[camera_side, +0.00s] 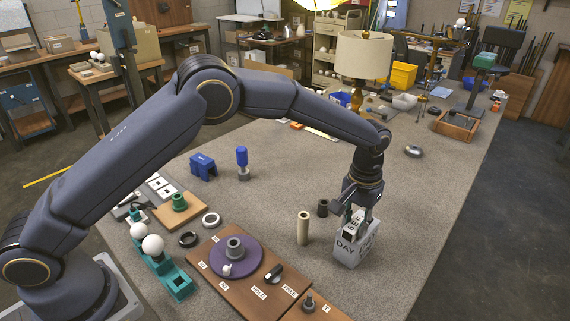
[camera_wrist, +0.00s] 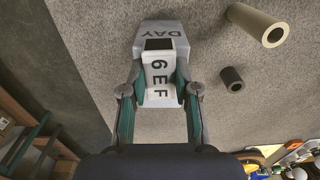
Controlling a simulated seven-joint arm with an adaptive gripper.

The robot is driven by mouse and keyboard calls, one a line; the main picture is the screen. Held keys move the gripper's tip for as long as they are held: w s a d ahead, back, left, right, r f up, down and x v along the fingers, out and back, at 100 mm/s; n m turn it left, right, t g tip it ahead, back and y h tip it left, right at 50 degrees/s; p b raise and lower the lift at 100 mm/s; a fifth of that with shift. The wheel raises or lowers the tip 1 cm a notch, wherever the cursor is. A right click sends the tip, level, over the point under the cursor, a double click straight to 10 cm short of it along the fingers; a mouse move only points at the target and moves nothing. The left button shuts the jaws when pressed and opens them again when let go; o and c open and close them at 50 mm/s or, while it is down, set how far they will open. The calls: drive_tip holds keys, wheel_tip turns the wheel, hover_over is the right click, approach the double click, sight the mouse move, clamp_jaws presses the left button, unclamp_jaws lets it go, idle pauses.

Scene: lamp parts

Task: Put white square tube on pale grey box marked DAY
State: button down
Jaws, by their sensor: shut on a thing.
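The white square tube (camera_wrist: 160,75), with dark characters on its side and a dark open end, is between the two fingers of my gripper (camera_wrist: 160,84) in the wrist view. My gripper is shut on it. The pale grey box marked DAY (camera_wrist: 158,29) lies just beyond the tube's open end there. In the side view the box (camera_side: 345,252) stands on the table, and my gripper (camera_side: 356,212) is right over it with the tube (camera_side: 352,229) at its top. The fingers partly hide the tube, and I cannot tell whether it rests on the box or is slightly above.
A cream cylinder (camera_side: 303,228) and a short dark cylinder (camera_side: 323,208) stand close left of the box. A wooden board (camera_side: 215,277) with a purple disc (camera_side: 236,257) lies further left. The table right of the box is clear up to its edge.

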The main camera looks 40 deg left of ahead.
sight(355, 223)
drive_tip(key=c, duration=0.9)
unclamp_jaws()
drive_tip(key=shift+o, duration=0.2)
wheel_tip(355, 223, up, 12)
drive_tip(key=s+a+r+t, duration=0.2)
drive_tip(key=s+a+r, duration=0.6)
drive_tip(key=a+r, duration=0.35)
drive_tip(key=s+a+f+t, duration=0.1)
drive_tip(key=s+a, duration=0.4)
drive_tip(key=s, duration=0.5)
drive_tip(key=s+a+f+t, duration=0.2)
drive_tip(key=s+a, duration=0.4)
drive_tip(key=s, duration=0.5)
drive_tip(key=shift+a+t, duration=0.25)
drive_tip(key=shift+t, duration=0.05)
drive_tip(key=shift+f, duration=0.1)
